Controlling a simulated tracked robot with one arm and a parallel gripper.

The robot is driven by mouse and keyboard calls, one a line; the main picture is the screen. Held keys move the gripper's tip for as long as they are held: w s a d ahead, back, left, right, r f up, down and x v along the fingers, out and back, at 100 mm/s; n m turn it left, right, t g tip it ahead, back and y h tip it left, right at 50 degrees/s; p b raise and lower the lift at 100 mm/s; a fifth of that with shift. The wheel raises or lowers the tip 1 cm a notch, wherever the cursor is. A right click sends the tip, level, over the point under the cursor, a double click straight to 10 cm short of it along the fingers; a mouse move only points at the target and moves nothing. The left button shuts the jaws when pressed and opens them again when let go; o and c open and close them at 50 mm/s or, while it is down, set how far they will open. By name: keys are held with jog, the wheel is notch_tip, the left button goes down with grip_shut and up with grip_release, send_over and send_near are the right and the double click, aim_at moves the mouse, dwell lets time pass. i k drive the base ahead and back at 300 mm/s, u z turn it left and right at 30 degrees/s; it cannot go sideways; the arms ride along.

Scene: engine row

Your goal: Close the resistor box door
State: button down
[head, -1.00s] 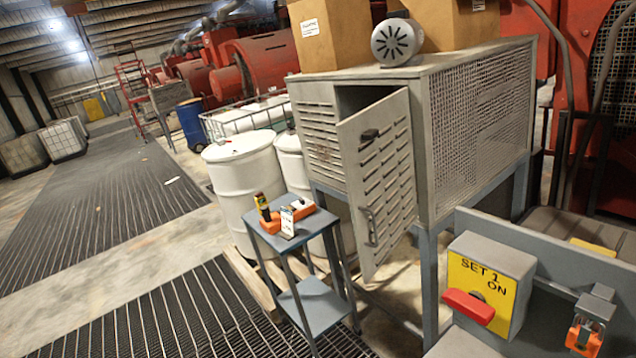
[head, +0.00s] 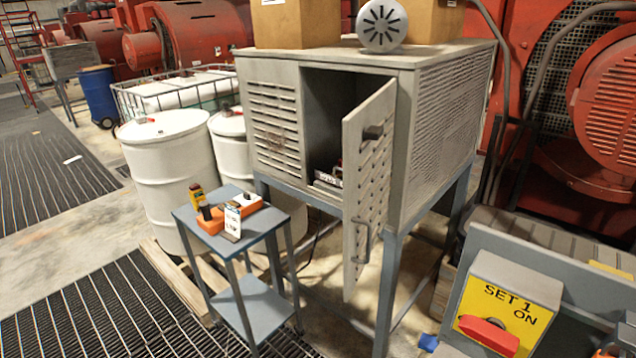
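The resistor box (head: 436,120) is a grey louvred metal cabinet on blue-grey legs, in the middle of the head view. Its right-hand door (head: 368,165) stands open, swung out toward me, hinged on the right side of the opening. The door has slots, a dark latch (head: 373,132) near the top and a bar handle (head: 364,240) low down. The left louvred panel (head: 273,120) is flush with the front. Inside the dark opening a small device (head: 328,178) shows partly behind the door. My gripper is not in view.
A small blue-grey side table (head: 262,221) with orange tools stands left of the door. White drums (head: 165,170) are behind it. A yellow SET 1 switch box (head: 505,310) is at lower right. Cardboard boxes (head: 294,22) and a round vent (head: 381,25) sit on top.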

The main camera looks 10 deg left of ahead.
aim_at(367, 164)
jog(key=u, duration=0.1)
jog(key=i, duration=1)
jog(key=u, duration=0.3)
jog(key=k, duration=0.8)
jog(key=z, duration=0.3)
jog(key=i, duration=0.5)
jog(key=u, duration=0.1)
